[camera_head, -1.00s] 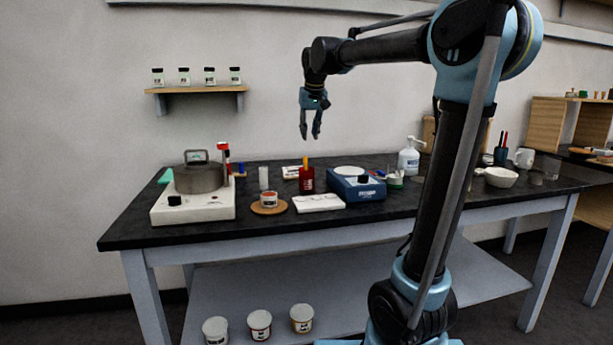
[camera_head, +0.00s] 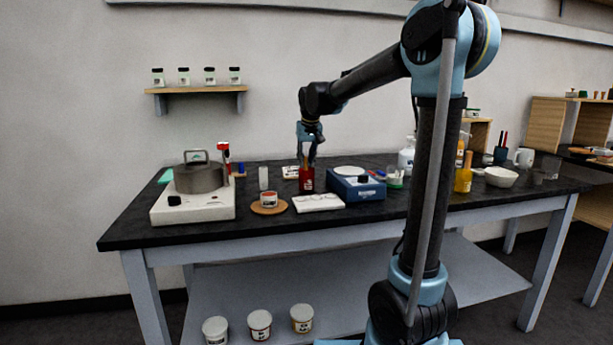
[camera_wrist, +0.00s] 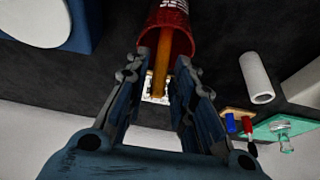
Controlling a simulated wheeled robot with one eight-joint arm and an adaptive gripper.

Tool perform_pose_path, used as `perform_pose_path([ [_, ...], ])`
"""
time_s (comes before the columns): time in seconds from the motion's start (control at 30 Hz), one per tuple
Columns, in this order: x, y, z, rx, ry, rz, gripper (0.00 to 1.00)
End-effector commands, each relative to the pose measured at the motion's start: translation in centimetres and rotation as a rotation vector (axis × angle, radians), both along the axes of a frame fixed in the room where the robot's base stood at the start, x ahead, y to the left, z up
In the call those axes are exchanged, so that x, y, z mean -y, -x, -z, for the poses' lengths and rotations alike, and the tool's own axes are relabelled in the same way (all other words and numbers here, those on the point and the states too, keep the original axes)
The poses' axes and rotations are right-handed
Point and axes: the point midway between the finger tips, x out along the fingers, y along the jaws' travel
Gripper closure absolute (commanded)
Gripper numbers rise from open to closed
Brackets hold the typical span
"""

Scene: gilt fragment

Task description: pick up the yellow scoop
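The yellow scoop (camera_wrist: 160,72) shows in the wrist view as an orange-yellow stick standing in a red container (camera_wrist: 172,22). In the head view the red container (camera_head: 306,183) stands on the black table, and my gripper hides the scoop. My gripper (camera_head: 310,162) points down just above the container's mouth. In the wrist view my gripper's two fingers (camera_wrist: 164,74) are apart, one on each side of the scoop. Gaps show between the scoop and the fingers. The scoop's lower end is hidden inside the container.
A blue device with a white round top (camera_head: 356,184) stands close on the right. A white cylinder (camera_head: 263,178) and a small jar on a round cork mat (camera_head: 284,209) are to the left. A white pad (camera_head: 318,203) lies in front. A hotplate with a pot (camera_head: 198,178) is farther left.

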Motion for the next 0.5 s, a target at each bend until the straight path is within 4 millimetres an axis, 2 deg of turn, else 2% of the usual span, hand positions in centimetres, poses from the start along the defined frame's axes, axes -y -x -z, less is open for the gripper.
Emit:
perform_pose_path([
  [0.1,-0.09,-0.27,0.66,0.000,0.000,0.000,0.77],
  [0.33,-0.09,-0.28,0.72,0.000,0.000,0.000,0.77],
  [0.43,-0.09,-0.28,0.71,0.000,0.000,0.000,0.99],
  [0.5,-0.09,-0.28,0.71,0.000,0.000,0.000,1.00],
])
